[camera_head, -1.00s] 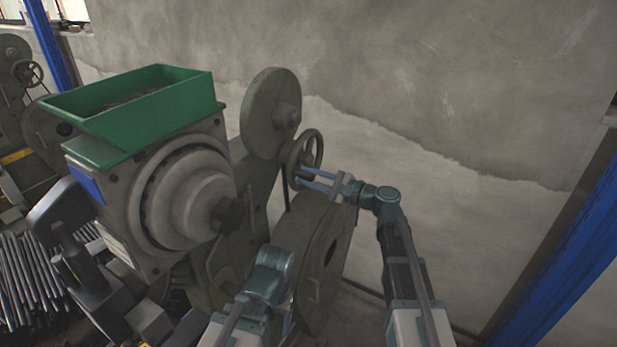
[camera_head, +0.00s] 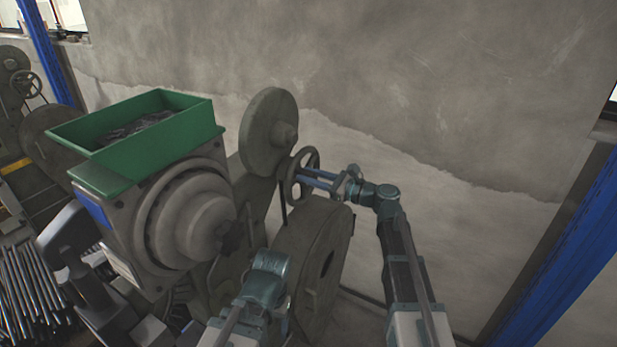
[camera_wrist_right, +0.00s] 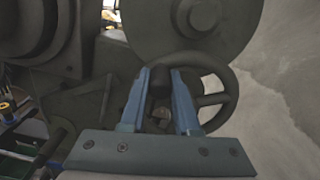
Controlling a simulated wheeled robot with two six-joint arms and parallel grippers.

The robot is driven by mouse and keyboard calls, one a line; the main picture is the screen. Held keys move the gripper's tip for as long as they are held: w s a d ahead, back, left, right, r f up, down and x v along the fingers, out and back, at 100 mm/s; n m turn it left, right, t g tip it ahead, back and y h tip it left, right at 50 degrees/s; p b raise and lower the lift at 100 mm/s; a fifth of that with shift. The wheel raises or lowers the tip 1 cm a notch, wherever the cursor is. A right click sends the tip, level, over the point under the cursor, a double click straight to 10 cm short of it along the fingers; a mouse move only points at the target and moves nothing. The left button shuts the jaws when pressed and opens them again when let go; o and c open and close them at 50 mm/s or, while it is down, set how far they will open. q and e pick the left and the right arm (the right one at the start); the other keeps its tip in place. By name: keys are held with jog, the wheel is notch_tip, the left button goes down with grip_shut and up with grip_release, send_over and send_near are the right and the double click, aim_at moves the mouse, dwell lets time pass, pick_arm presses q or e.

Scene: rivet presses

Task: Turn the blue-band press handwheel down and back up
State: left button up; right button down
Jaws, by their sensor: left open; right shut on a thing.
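The blue-band press (camera_head: 195,215) has a blue patch (camera_head: 92,208) on its side and a green bin on top. Its handwheel (camera_head: 303,160) stands upright at the right side, below a large grey disc. My right gripper (camera_head: 303,178) reaches it from the right. In the right wrist view the gripper (camera_wrist_right: 163,85) is shut on the wheel's dark handle (camera_wrist_right: 184,84), with a finger on each side; the wheel rim (camera_wrist_right: 228,85) curves behind. My left gripper (camera_head: 267,275) is low in the middle, in front of the press, open; its fingers are mostly hidden.
The green bin (camera_head: 150,130) holds small dark parts. A large round wheel (camera_head: 320,255) stands between my arms. Another press (camera_head: 18,80) with a yellow band and metal rods (camera_head: 30,295) are at the left. A blue post (camera_head: 560,255) is at the right, before a bare wall.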

jog(key=shift+w, duration=0.1)
dwell(0.3)
jog(key=c, duration=0.7)
grip_release()
jog(key=shift+o, duration=0.2)
jog(key=v, duration=1.4)
jog(key=shift+a, duration=0.1)
jog(key=s+a+f+n+g+h+b, duration=0.25)
jog(key=s+a+f+n, duration=0.2)
jog(key=f, duration=0.35)
jog(key=s+a+f+n+g+h+b, duration=0.1)
jog(key=s+a+f+n+g+b, duration=0.3)
jog(key=f, duration=0.3)
jog(key=s+a+f+n+g+h+b, duration=0.1)
jog(key=s+a+f+n+g+h, duration=0.1)
jog(key=s+a+f+n, duration=0.45)
jog(key=s+d+f+n+g+h+b, duration=0.1)
jog(key=s+f+n+h+b, duration=0.2)
jog(key=f, duration=0.4)
jog(key=s+d+f+n+h+b, duration=0.2)
jog(key=s+f+n+h+b, duration=0.1)
jog(key=s+f+n+h, duration=0.2)
notch_tip(320, 180, down, 2)
jog(key=n+h, duration=0.3)
jog(key=shift+s+d+f+g+b, duration=0.25)
jog(key=shift+d+g+b, duration=0.05)
jog(key=shift+g, duration=0.05)
